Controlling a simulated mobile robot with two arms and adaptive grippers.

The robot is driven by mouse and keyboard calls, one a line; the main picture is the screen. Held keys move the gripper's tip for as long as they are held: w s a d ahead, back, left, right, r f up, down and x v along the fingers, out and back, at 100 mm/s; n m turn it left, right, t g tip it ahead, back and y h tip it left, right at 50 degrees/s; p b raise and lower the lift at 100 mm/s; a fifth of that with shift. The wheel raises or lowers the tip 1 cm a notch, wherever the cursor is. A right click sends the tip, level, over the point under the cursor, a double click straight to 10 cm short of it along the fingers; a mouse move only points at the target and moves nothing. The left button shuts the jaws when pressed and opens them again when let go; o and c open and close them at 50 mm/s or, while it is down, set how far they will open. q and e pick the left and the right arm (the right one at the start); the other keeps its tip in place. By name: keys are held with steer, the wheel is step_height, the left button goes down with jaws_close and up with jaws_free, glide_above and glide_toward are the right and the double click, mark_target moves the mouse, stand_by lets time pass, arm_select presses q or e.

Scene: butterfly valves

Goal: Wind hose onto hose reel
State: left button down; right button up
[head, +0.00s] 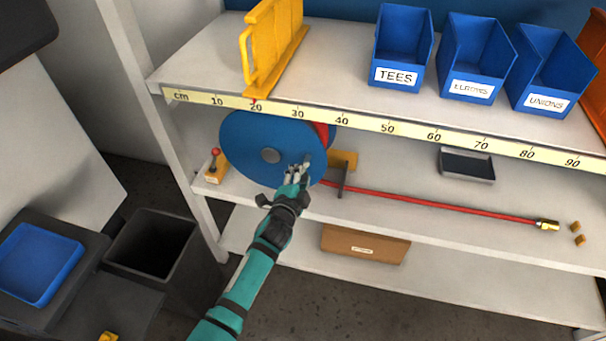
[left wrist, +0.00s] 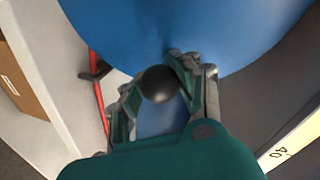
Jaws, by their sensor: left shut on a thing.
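The blue hose reel (head: 243,142) stands on the middle shelf, its round disc facing me. Its dark round crank knob (left wrist: 159,84) shows in the left wrist view between the fingers of my left gripper (head: 300,170). My left gripper is shut on the knob at the lower right of the disc. The red hose (head: 430,204) leaves the reel, passes a dark guide post (head: 342,178) and lies along the shelf to the right. It ends in a brass fitting (head: 547,225). Some red hose shows on the reel behind the disc. My right gripper is not in view.
A red-knobbed lever on a wooden block (head: 215,167) stands left of the reel. A dark tray (head: 467,165) and small brass pieces (head: 577,233) lie to the right. The top shelf with its ruler edge (head: 390,127) overhangs the reel. A cardboard box (head: 364,246) sits below.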

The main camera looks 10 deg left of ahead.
arm_select(q)
steer(key=a+f+m+y+b, duration=0.3)
steer(key=a+f+m+b, duration=0.2)
steer(key=f+m+b, duration=0.6)
step_height(320, 180, down, 2)
steer(key=b, duration=0.2)
steer(key=shift+f+b, duration=0.15)
steer(key=shift+b, duration=0.2)
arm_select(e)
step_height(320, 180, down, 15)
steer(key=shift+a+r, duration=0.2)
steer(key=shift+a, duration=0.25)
arm_select(q)
steer(key=shift+s+a, duration=0.1)
steer(key=shift+a, duration=0.15)
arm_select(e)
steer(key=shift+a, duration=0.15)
arm_select(q)
steer(key=c, duration=1.1)
jaws_free()
steer(key=shift+s+a, duration=0.1)
steer(key=shift+o, duration=1.1)
steer(key=shift+r+t, duration=0.2)
steer(key=shift+t, duration=0.1)
steer(key=shift+r, duration=0.1)
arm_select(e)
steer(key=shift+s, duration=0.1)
